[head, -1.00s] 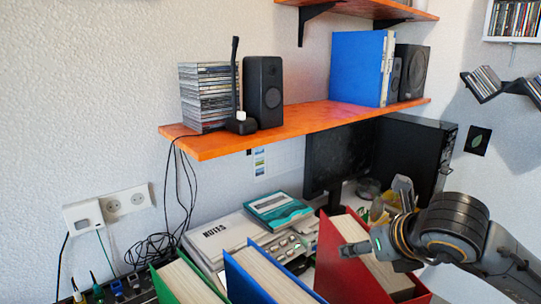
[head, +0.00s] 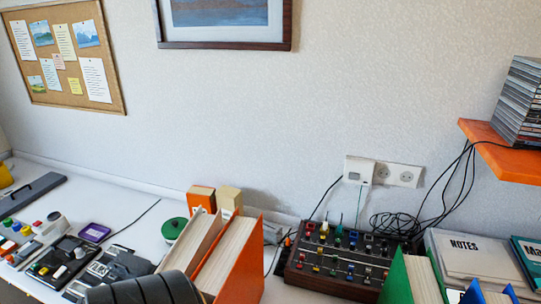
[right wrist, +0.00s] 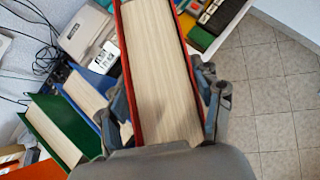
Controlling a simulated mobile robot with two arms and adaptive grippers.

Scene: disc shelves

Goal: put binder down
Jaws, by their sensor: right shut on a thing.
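In the right wrist view, my right gripper (right wrist: 166,100) has its fingers on both sides of a red binder (right wrist: 160,70) with thick pale pages. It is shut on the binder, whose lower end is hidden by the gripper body. From this view I cannot tell whether the binder touches a surface below. The head view shows neither the right gripper nor the red binder. A dark rounded part of my left arm shows at the head view's bottom edge, but its fingers are not visible.
A green binder (right wrist: 45,138) and a blue binder (right wrist: 84,94) stand left of the red one. An orange binder (head: 236,262) stands near a mixer (head: 335,262) on the white desk (head: 125,195). Tiled floor (right wrist: 272,105) lies to the right in the wrist view.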

